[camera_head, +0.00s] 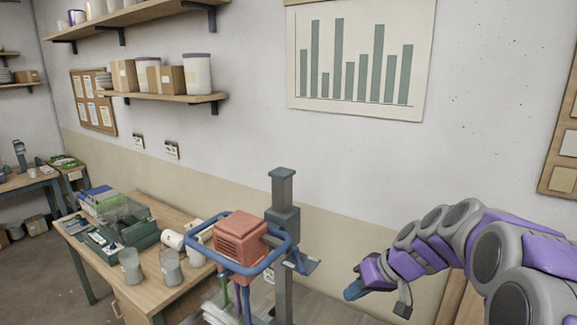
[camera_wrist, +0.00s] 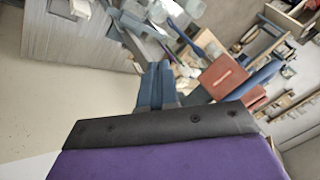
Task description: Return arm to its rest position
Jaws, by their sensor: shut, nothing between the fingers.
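My arm comes in from the right edge in the head camera view, grey and purple, curving up and then down to the left. My gripper (camera_head: 354,291) hangs at its end, in front of the wall and to the right of the mixer post. In the wrist view the two blue fingers (camera_wrist: 154,84) lie side by side, closed together with nothing between them. The gripper is apart from everything around it.
A red mixer motor (camera_head: 240,238) with a blue ring handle sits on a grey post (camera_head: 284,190), left of my gripper. A wooden table (camera_head: 180,272) at the left holds glass jars, a white container and a green case. Shelves and a chart (camera_head: 360,60) are on the wall.

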